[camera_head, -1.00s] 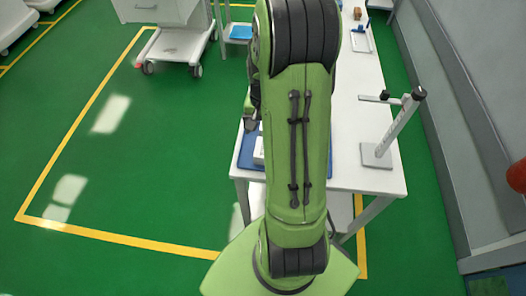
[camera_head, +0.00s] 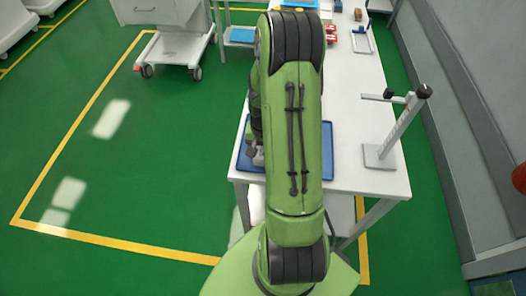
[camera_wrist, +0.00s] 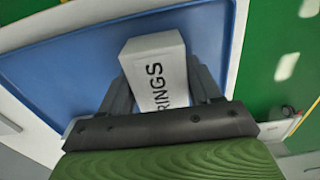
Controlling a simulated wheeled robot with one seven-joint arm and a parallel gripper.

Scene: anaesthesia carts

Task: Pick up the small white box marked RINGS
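The small white box marked RINGS (camera_wrist: 158,72) shows in the wrist view, over the blue tray (camera_wrist: 65,60), with its dark lettering facing the camera. My gripper (camera_wrist: 157,68) has its two dark fingers apart, one on each side of the box. The fingertips are close to the box's sides; firm contact cannot be made out. In the head view my gripper (camera_head: 257,156) is low over the left part of the blue tray (camera_head: 243,163), mostly hidden behind my arm. The box cannot be made out there.
The tray lies on the near end of a white table (camera_head: 345,170). A grey stand with an upright post (camera_head: 401,130) is at the table's right edge. Red items (camera_head: 331,32) lie farther back. A white cart (camera_head: 180,45) stands on the green floor at the left.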

